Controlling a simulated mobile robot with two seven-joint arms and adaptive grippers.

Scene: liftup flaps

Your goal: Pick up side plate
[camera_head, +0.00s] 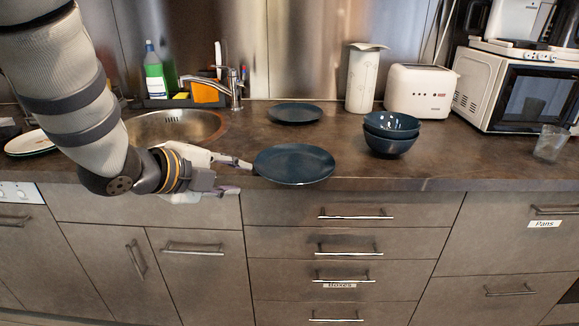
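A dark blue plate (294,164) lies at the front of the brown counter, close to its front edge. A second dark blue plate (295,112) lies farther back; I cannot tell which of them is the side plate. My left gripper (245,178) is at the left rim of the front plate. Its fingers are spread apart, one at the rim and the other lower, in front of the counter edge. I cannot tell whether the upper finger touches the plate. My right gripper is not in view.
Stacked dark blue bowls (390,132) stand right of the front plate. The sink (176,125) and tap (234,88) are behind my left arm. Drawers (345,235) are below.

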